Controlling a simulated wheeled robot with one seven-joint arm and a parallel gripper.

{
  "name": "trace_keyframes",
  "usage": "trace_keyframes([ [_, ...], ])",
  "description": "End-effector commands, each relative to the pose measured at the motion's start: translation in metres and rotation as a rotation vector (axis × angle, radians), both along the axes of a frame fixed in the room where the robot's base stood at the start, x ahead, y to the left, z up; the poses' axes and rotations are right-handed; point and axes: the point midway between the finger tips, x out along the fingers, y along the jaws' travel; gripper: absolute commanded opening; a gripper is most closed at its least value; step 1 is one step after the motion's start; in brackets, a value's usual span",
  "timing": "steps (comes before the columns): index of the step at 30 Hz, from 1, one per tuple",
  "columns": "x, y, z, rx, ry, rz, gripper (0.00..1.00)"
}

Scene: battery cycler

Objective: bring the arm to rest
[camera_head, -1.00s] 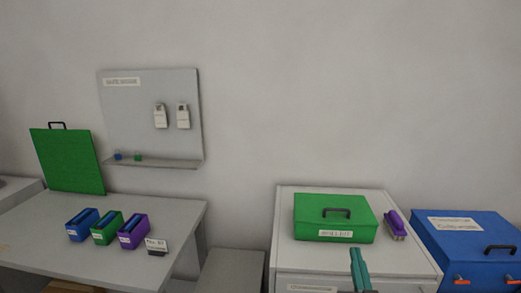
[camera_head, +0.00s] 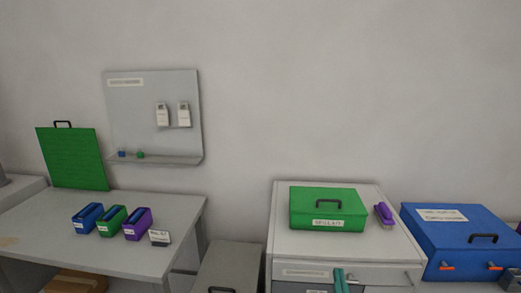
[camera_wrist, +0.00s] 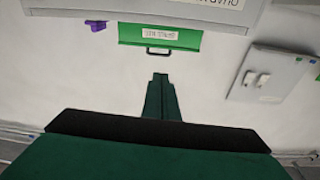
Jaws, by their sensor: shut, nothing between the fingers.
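My gripper (camera_head: 340,278) shows as a teal tip at the bottom edge of the head view, in front of the white cabinet (camera_head: 283,225). In the wrist view, its two dark green fingers (camera_wrist: 160,77) are together with nothing between them. They point toward the wall and the green box, touching neither as far as I can see. The rest of my arm is out of the head view.
A green lidded box (camera_head: 327,208) and a purple item (camera_head: 384,214) sit on the cabinet. A blue case (camera_head: 462,240) stands to the right. The left table (camera_head: 60,215) bears blue, green and purple holders (camera_head: 137,224). A grey board (camera_head: 152,95) hangs behind.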

Motion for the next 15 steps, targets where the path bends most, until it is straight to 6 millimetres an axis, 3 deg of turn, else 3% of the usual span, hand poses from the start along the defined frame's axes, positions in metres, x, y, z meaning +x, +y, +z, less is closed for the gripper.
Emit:
trace_keyframes([
  [8, -0.029, 0.032, -0.064, 0.059, 0.051, -0.022, 0.0],
  [15, -0.08, 0.073, -0.129, 0.1, 0.113, -0.043, 0.0],
])
